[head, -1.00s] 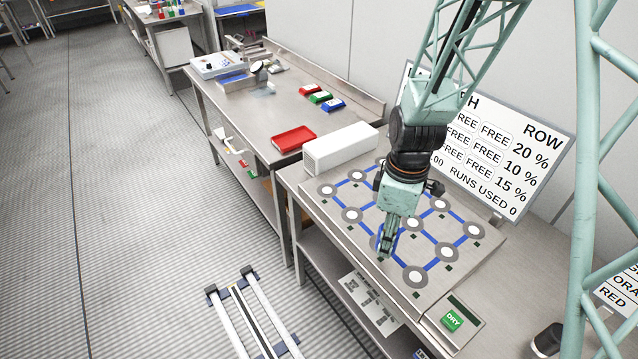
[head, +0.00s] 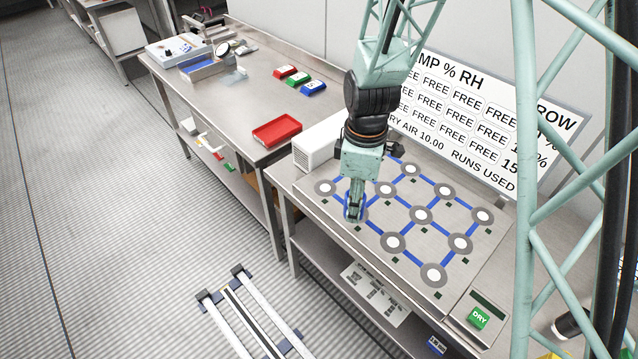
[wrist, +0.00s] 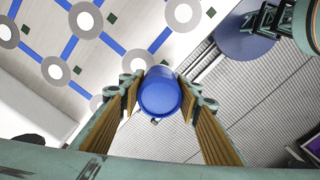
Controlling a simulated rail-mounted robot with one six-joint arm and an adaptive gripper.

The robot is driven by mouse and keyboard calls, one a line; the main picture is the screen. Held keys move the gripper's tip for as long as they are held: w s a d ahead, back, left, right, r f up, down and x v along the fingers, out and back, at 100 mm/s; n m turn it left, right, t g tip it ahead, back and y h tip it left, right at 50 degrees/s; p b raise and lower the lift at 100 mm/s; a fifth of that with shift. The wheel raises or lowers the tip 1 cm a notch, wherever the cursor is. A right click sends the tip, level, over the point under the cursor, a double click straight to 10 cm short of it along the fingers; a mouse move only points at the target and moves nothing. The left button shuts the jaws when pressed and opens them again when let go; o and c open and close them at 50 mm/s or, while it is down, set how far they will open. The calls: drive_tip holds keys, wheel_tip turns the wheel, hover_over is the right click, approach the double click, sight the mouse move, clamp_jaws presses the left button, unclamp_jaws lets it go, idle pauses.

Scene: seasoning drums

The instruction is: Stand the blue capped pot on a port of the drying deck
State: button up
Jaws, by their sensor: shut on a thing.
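My gripper (head: 354,208) is shut on the blue capped pot (wrist: 160,94), whose round blue top shows between the two finger pads in the wrist view. In the head view, a little blue of the pot (head: 352,213) shows at the fingertips, low over the front row of the drying deck (head: 350,228). The port at that spot is hidden by the gripper and pot. I cannot tell whether the pot touches the deck. The other visible ports, grey rings with white centres such as this neighbouring port (head: 396,243), look empty.
A white box (head: 318,143) stands at the deck's left end. A sloped display board (head: 480,120) is behind the deck. A green DRY button (head: 478,318) is at its right front. A red tray (head: 276,131) lies on the left bench.

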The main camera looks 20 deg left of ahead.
idle(0.4)
drive_tip(key=w+a, duration=0.3)
drive_tip(key=w+a+f, duration=0.1)
drive_tip(key=w+a, duration=0.3)
drive_tip(key=w+a+p, duration=0.1)
drive_tip(key=w+a, duration=0.2)
drive_tip(key=shift+w+a+f, duration=0.2)
drive_tip(key=shift+w+a, duration=0.15)
drive_tip(key=shift+w, duration=0.05)
drive_tip(key=shift+a, duration=0.1)
drive_tip(key=shift+w+a, duration=0.15)
drive_tip(key=shift+w, duration=0.05)
drive_tip(key=shift+w+f, duration=0.1)
drive_tip(key=shift+f, duration=1.7)
drive_tip(key=shift+f, duration=0.15)
drive_tip(key=o, duration=0.9)
